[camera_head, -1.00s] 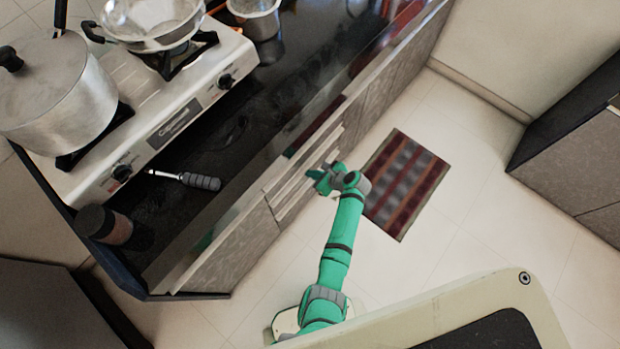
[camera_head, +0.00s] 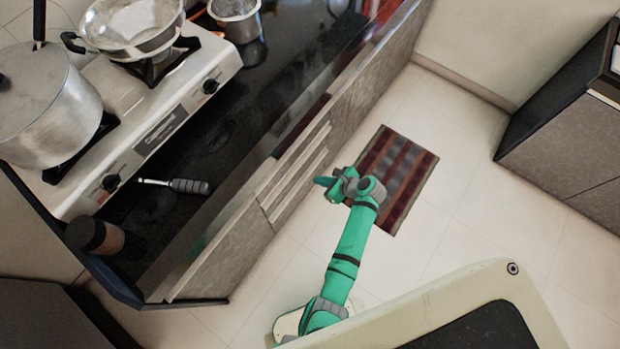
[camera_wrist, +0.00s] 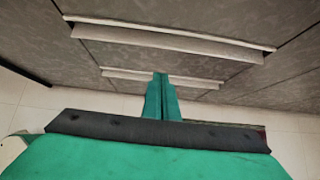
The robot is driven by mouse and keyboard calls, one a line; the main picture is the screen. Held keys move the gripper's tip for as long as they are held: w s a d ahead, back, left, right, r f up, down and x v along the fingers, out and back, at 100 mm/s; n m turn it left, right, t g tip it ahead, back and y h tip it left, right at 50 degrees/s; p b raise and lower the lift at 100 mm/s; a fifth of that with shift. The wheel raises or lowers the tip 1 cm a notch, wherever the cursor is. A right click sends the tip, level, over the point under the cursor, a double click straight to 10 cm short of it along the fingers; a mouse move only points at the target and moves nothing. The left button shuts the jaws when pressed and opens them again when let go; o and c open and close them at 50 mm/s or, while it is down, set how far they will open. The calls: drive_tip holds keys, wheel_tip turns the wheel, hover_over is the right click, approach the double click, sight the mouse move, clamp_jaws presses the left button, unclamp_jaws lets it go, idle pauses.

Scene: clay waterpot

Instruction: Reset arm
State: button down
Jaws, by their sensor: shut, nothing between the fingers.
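My green arm reaches up from the bottom of the head view, in front of the grey counter cabinet. My gripper (camera_head: 322,182) is at its end, beside the cabinet's drawer fronts (camera_head: 297,170), with the floor below. In the wrist view my gripper (camera_wrist: 161,80) shows with its two green fingers together and nothing between them. The fingers point toward the cabinet's pale handles (camera_wrist: 165,38). I cannot tell exactly how far the fingertips are from the cabinet.
A white gas stove (camera_head: 157,133) on the dark counter holds a lidded pot (camera_head: 40,110) and a metal pan (camera_head: 132,28). A grey-handled tool (camera_head: 188,186) and a dark jar (camera_head: 95,236) are nearby. A striped mat (camera_head: 400,175) lies on open floor; another cabinet (camera_head: 560,140) is right.

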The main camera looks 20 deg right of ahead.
drive_tip(key=s+a+r+n+h, duration=0.1)
drive_tip(key=s+a+n+h, duration=0.2)
drive_tip(key=s+n, duration=0.4)
drive_tip(key=s+a+n+h, duration=0.3)
drive_tip(key=s+a+n, duration=0.1)
drive_tip(key=s, duration=0.5)
drive_tip(key=s+a+r+n+t, duration=0.2)
drive_tip(key=s+a+r+n, duration=0.2)
drive_tip(key=r, duration=0.5)
drive_tip(key=s+a+r+n+t, duration=0.3)
drive_tip(key=s+a+r+n, duration=0.1)
drive_tip(key=r+n, duration=0.4)
drive_tip(key=s+a+r+n+t+y, duration=0.1)
drive_tip(key=s+a+r+n, duration=0.3)
drive_tip(key=r, duration=0.8)
drive_tip(key=shift+s+a+r+n+t, duration=0.15)
drive_tip(key=shift+a+n+t, duration=0.2)
drive_tip(key=shift+n+t, duration=0.7)
